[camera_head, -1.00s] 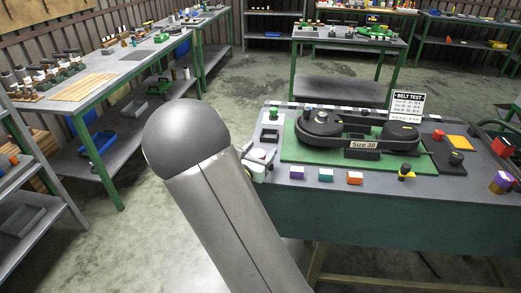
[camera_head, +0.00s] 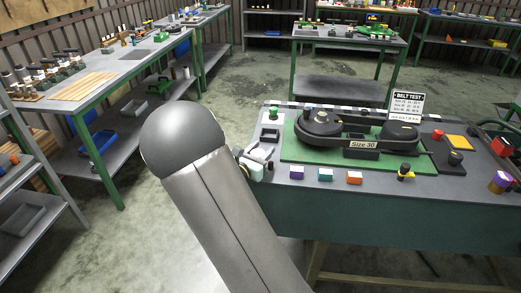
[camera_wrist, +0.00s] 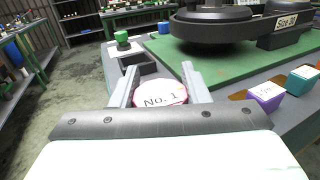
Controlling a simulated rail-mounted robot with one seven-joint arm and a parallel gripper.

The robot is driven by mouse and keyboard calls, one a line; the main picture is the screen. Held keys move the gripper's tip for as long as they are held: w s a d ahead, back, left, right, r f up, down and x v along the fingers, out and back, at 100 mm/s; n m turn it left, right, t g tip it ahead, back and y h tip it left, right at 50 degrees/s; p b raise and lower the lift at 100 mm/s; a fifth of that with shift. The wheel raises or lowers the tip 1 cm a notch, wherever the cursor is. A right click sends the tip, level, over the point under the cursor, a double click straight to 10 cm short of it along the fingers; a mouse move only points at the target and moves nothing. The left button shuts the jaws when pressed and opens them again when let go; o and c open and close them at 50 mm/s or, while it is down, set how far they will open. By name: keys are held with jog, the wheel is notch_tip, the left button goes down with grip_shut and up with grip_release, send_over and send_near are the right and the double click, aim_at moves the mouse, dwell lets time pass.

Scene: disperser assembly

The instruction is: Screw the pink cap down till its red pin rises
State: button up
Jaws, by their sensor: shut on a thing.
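The pink cap (camera_wrist: 160,93) shows in the wrist view as a round disc with a white top marked "No. 1" and a pink rim. My gripper (camera_wrist: 161,88) has one finger on each side of it and is shut on it. In the head view my gripper (camera_head: 258,160) is at the left front corner of the near table, partly behind my arm, and I cannot make out the cap there. No red pin is visible in either view. What lies under the cap is hidden by my gripper.
A green board (camera_head: 292,149) with a "Size 30" belt device (camera_head: 362,145) is to the right. Purple (camera_head: 297,172), teal (camera_head: 325,174) and orange (camera_head: 354,177) blocks line the front. A green-topped button (camera_wrist: 121,37) and a dark tray (camera_wrist: 137,67) stand beyond the cap.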

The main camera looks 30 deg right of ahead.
jog(key=m+g+h, duration=0.1)
jog(key=m+g, duration=0.1)
jog(key=g, duration=0.1)
jog(key=m+g+h+p, duration=0.1)
jog(key=m+g, duration=0.1)
jog(key=m+g+p, duration=0.1)
jog(key=g, duration=0.2)
jog(key=shift+s+d+m+g+h, duration=0.15)
jog(key=shift+s+m+g+h, duration=0.15)
jog(key=shift+s+m+h, duration=0.1)
jog(key=m+g, duration=0.1)
jog(key=g, duration=0.1)
jog(key=m+g, duration=0.2)
jog(key=g, duration=0.1)
jog(key=m+g+y+p, duration=0.1)
jog(key=g, duration=0.1)
jog(key=shift+s+m, duration=0.4)
jog(key=shift+g, duration=0.5)
jog(key=o, duration=1)
jog(key=shift+c, duration=0.2)
jog(key=b+v, duration=0.3)
jog(key=v, duration=1.4)
jog(key=shift+a+r, duration=0.25)
jog(key=shift+r, duration=0.05)
jog(key=shift+w, duration=0.1)
